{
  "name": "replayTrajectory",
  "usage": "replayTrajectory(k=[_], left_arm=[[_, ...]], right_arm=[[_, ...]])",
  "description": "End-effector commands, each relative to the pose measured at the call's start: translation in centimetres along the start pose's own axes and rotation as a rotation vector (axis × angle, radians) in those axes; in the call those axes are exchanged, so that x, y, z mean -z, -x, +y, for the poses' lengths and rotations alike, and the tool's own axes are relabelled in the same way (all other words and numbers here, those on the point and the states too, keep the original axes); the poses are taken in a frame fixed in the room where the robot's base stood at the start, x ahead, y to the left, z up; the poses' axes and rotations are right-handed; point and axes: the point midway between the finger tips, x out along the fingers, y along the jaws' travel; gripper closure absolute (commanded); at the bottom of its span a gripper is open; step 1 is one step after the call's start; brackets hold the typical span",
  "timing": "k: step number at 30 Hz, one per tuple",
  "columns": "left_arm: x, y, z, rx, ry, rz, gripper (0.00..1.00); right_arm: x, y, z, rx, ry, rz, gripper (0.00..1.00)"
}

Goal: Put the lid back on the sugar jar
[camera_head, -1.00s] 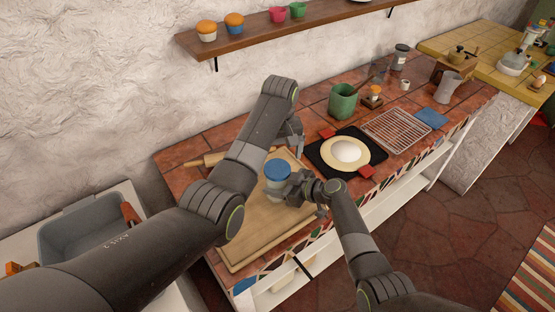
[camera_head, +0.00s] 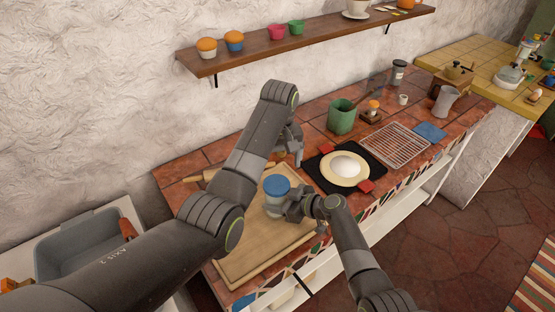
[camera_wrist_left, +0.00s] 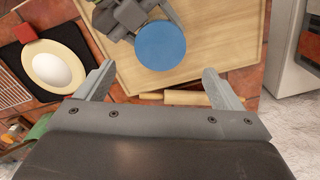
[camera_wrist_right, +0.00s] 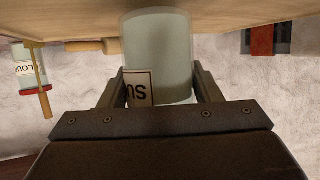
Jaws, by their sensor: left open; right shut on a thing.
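The sugar jar (camera_head: 274,206) is a pale, clear-looking jar standing on the wooden board. My right gripper (camera_head: 296,204) is shut on the jar's side. My left gripper (camera_head: 293,155) is open and empty, behind and above the jar; the lid lies just beyond its fingers in the left wrist view (camera_wrist_left: 160,86).
The wooden board (camera_head: 245,262) has a rolling pin (camera_head: 205,175) behind it. To the right are a dark mat with a plate of white powder (camera_head: 345,168), a green pot (camera_head: 341,117) and a wire rack (camera_head: 395,145). A shelf (camera_head: 300,42) runs above. The board's front is clear.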

Motion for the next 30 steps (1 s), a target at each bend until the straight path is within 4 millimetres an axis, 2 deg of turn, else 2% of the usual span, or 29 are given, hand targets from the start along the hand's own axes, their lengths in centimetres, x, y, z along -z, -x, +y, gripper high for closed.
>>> replayTrajectory(k=[9,13,18,26,30], left_arm=[[-0.1,-4.9,-0.1,0.003,0.0,-0.004,0.12],[-0.1,-6.4,0.0,0.002,-0.001,-0.002,0.12],[-0.1,-7.2,0.0,0.001,0.0,-0.001,0.12],[0.0,-7.3,0.0,0.001,0.0,-0.001,0.12],[0.0,-7.3,0.0,0.001,0.0,-0.001,0.29]], right_arm=[[0.2,0.0,0.0,0.0,0.001,0.002,1.0],[0.2,0.0,0.0,0.0,0.001,0.002,1.0],[0.2,0.0,0.0,0.0,0.001,0.003,1.0],[0.2,0.0,0.0,0.0,0.001,0.002,1.0],[0.2,0.0,0.0,0.0,0.001,0.002,1.0]])
